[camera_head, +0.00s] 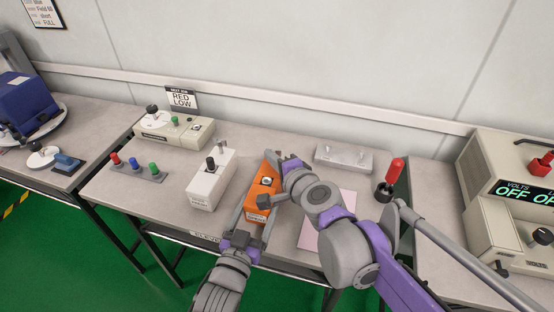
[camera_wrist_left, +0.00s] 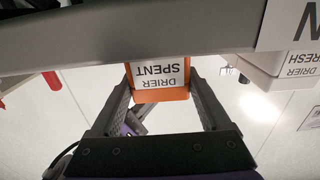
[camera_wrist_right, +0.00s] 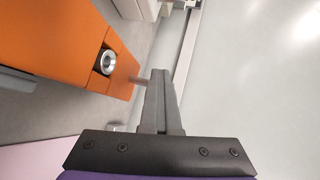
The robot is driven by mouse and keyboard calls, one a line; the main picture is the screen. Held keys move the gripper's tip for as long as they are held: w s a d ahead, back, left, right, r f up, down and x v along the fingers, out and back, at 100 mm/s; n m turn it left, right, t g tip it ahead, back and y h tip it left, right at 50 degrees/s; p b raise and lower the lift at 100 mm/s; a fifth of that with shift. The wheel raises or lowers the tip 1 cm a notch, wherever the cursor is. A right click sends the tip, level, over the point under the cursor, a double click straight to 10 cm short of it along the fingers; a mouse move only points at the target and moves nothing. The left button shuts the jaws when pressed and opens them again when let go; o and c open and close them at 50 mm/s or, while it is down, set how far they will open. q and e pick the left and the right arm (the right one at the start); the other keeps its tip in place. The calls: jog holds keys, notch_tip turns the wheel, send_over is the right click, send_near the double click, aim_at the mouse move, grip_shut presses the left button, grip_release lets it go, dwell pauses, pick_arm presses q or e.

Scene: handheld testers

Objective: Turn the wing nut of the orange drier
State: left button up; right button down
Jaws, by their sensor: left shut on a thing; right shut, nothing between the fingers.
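The orange drier (camera_head: 264,183) stands near the front middle of the table. Its "DRIER SPENT" label shows in the left wrist view (camera_wrist_left: 160,74). My left gripper (camera_head: 255,212) is shut on the drier, one finger along each side. My right gripper (camera_head: 287,157) is shut and empty at the drier's far end. A round metal fitting (camera_wrist_right: 106,62) sits on the drier's top.
A white box (camera_head: 212,183), labelled "DRIER FRESH" in the left wrist view, stands left of the orange drier. A grey block (camera_head: 344,158) is behind on the right. A red-handled tool (camera_head: 394,172) stands upright in a dark holder. A pink sheet (camera_head: 308,232) lies partly under my right arm.

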jog(key=shift+w+a, duration=0.35)
jog(key=shift+a, duration=0.35)
dwell(0.3)
jog(key=shift+s, duration=0.1)
dwell(0.3)
jog(key=v, duration=1.2)
pick_arm(q)
jog(key=o, duration=1.2)
jog(key=shift+c, duration=0.2)
jog(key=v, duration=1.2)
jog(key=shift+s, duration=0.1)
